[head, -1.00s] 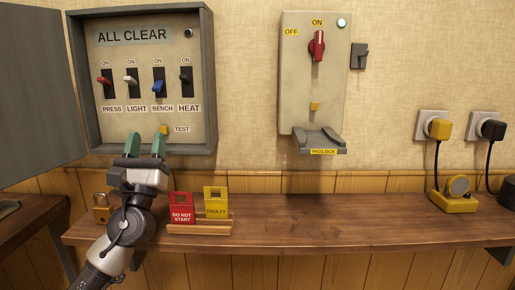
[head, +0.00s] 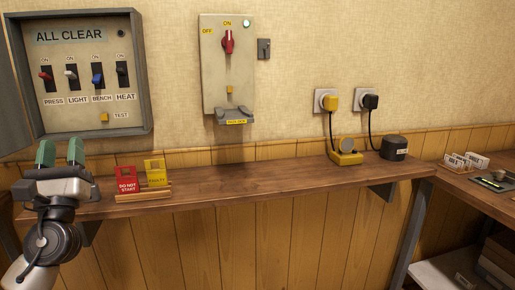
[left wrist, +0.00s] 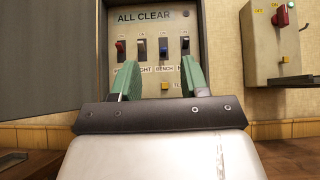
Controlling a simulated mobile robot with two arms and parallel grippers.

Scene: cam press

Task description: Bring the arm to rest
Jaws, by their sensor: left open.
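My left gripper (head: 60,153) is at the lower left of the head view, just below the open panel box (head: 140,80) marked ALL CLEAR. Its two green fingers are apart with nothing between them. In the left wrist view the fingers (left wrist: 158,80) frame the panel, with the yellow TEST button (left wrist: 165,86) between them and behind. The panel carries several switches, one of them red (head: 46,76) and one blue (head: 97,80). No right gripper shows.
A wooden shelf (head: 250,182) runs along the wall with red (head: 126,180) and yellow (head: 156,172) tags in a rack. A switch box with a red handle (head: 228,42) hangs above. A yellow device (head: 345,157) and a dark round device (head: 394,148) stand farther right. Mid-shelf is clear.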

